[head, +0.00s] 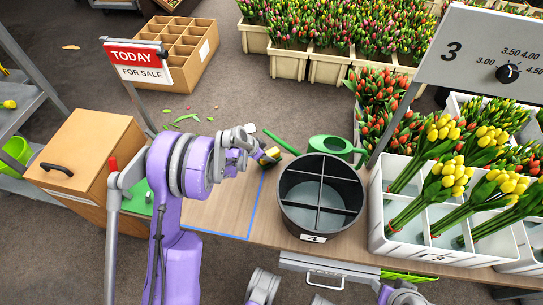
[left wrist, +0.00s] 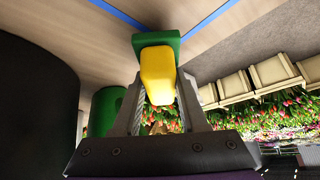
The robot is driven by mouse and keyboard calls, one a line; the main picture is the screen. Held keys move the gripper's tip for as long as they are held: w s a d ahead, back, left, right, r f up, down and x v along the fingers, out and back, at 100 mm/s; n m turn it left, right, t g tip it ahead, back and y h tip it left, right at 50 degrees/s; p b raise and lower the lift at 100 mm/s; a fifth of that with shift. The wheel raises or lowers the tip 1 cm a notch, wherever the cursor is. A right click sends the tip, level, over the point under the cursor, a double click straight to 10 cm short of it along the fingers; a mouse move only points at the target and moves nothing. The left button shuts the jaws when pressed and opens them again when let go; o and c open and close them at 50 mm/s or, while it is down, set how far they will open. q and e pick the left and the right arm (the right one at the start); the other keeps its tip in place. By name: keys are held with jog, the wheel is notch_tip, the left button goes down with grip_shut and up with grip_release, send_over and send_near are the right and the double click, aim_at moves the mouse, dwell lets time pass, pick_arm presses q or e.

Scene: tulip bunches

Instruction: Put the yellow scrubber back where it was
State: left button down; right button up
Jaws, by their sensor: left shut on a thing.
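The yellow scrubber (head: 272,153), a yellow block with a green pad, is in my left gripper (head: 262,157) above the wooden table, close to the blue outline. In the left wrist view, the scrubber (left wrist: 157,72) sits between the two fingers of my left gripper (left wrist: 160,105), which are shut on it. Its green pad (left wrist: 156,42) faces the table surface. I cannot tell whether the pad touches the table. A blue line (head: 256,205) marks an area on the table. My right gripper is not in view.
A round divided black bucket (head: 322,222) stands right of my left gripper, with a green watering can (head: 335,146) behind it. A white crate (head: 378,195) of tulips is further right. A wooden box (head: 88,150) and a red sale sign (head: 138,63) are left.

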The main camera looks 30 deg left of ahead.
pick_arm(q)
jog(key=shift+w+d+f, duration=0.1)
jog(key=shift+w+d, duration=0.45)
jog(key=shift+w, duration=0.3)
jog(key=shift+f+b, duration=0.35)
jog(key=shift+f, duration=0.3)
jog(key=shift+s+a, duration=0.1)
jog(key=shift+f, duration=0.1)
jog(key=shift+f, duration=0.15)
jog(key=shift+c, duration=2.2)
grip_release()
